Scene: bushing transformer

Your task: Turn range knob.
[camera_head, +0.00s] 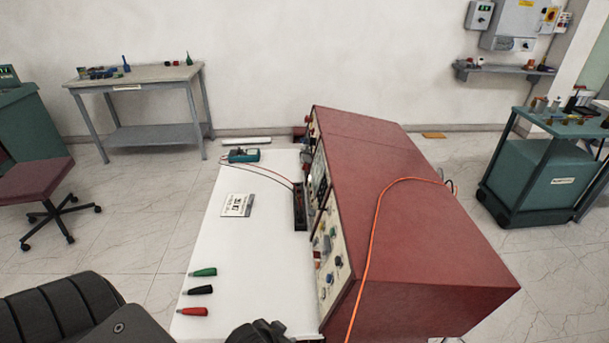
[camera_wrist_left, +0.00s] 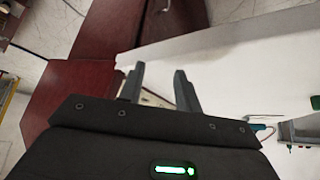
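A red instrument cabinet (camera_head: 420,200) stands on the white table. Its pale front panel (camera_head: 333,262) faces left and carries several small knobs and sockets, including a blue knob (camera_head: 329,278). I cannot tell which one is the range knob. My left gripper (camera_head: 262,333) shows partly at the bottom edge, near the panel's lower end and apart from it. In the left wrist view, the two fingers (camera_wrist_left: 158,82) are apart with nothing held. The red cabinet (camera_wrist_left: 105,30) is beyond them, and a bit of panel shows between them. My right gripper is not in view.
On the white table (camera_head: 225,265) lie green (camera_head: 203,272), black (camera_head: 198,290) and red (camera_head: 192,311) handled pieces, a printed card (camera_head: 237,205) and a teal meter (camera_head: 243,155) with leads. An orange cable (camera_head: 372,250) runs over the cabinet. The table's middle is clear.

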